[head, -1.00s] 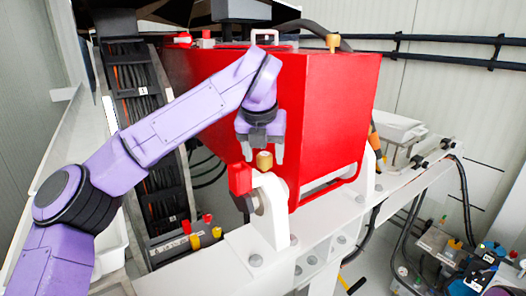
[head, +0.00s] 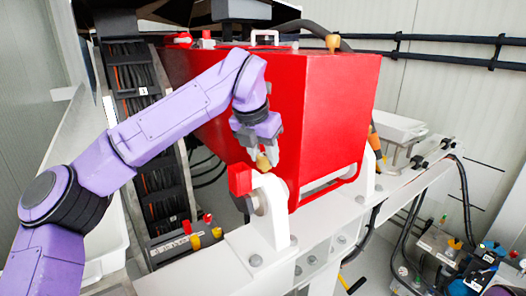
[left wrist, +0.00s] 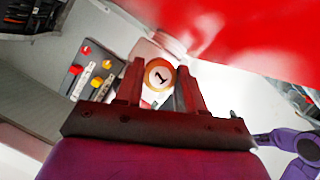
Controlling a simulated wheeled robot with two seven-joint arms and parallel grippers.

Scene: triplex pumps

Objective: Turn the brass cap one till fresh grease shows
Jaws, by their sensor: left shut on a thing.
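The brass cap one (head: 263,163) sits on top of a white bracket (head: 272,218) in front of the red housing. In the left wrist view its round face (left wrist: 159,74) shows the number 1. My left gripper (head: 264,156) comes down on the cap from above, slightly tilted. Its two fingers stand on either side of the cap and are shut on it; they hide part of its side in the head view. I see no grease at the cap. My right gripper is not in view.
A red block (head: 239,179) stands close to the left of the cap. The large red housing (head: 330,120) rises right behind the gripper. Another brass cap (head: 333,43) is on its top. A box with red and yellow knobs (head: 190,243) lies lower left.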

